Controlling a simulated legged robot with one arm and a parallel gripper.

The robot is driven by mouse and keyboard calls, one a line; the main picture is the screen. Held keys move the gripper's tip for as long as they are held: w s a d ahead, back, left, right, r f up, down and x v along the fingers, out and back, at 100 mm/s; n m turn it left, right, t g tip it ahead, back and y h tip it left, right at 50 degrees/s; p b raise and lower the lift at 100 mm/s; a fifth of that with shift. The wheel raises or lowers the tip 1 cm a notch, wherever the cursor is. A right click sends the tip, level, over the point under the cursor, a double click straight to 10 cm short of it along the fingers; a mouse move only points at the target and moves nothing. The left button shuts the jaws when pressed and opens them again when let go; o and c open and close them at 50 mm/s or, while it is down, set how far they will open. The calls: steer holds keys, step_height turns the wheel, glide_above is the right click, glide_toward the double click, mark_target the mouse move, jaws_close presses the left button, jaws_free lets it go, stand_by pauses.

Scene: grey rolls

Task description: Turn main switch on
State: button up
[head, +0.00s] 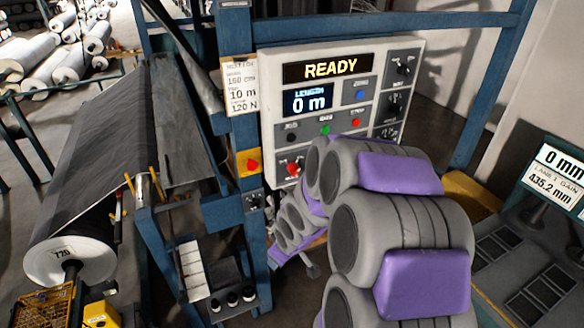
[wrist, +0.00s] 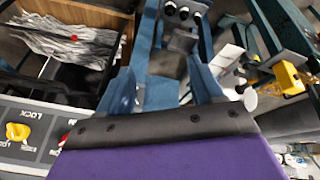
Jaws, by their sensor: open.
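A control panel (head: 340,95) with a lit READY display stands upright ahead. A red rotary switch on a yellow plate (head: 250,163) is on the blue post at its left. Another red knob (head: 293,169) is low on the panel. I cannot read which one is the main switch. My grey and purple arm bends in front of the panel's lower right and hides part of it. My gripper (wrist: 160,128) shows in the wrist view as a dark and purple edge. It is open, with nothing seen in it. Its fingertips are hidden in the head view.
A yellow knob (wrist: 17,131) beside LOCK lettering shows in the wrist view. A grey roll (head: 75,255) and its sheet are at left. Blue posts and a small shelf with dark knobs (head: 232,299) stand below the panel. A console (head: 535,260) is at right.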

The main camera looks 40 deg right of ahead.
steer(key=w+d+f+t+y+p, duration=0.1)
steer(key=w+d+f+t+p, duration=0.1)
steer(key=w+d+t+p, duration=0.5)
steer(key=s+d+r+m+t+h, duration=0.1)
steer(key=s+d+r+m+t, duration=0.15)
steer(key=d, duration=0.25)
steer(key=m+t+h+b, duration=0.2)
steer(key=t+h+b, duration=0.15)
steer(key=b, duration=0.35)
glide_toward(294, 170)
steer(key=x, duration=0.8)
steer(key=shift+w+d+f, duration=0.25)
steer(key=shift+d+f, duration=0.05)
steer(key=shift+f, duration=0.1)
steer(key=shift+c, duration=0.3)
steer(key=c, duration=1)
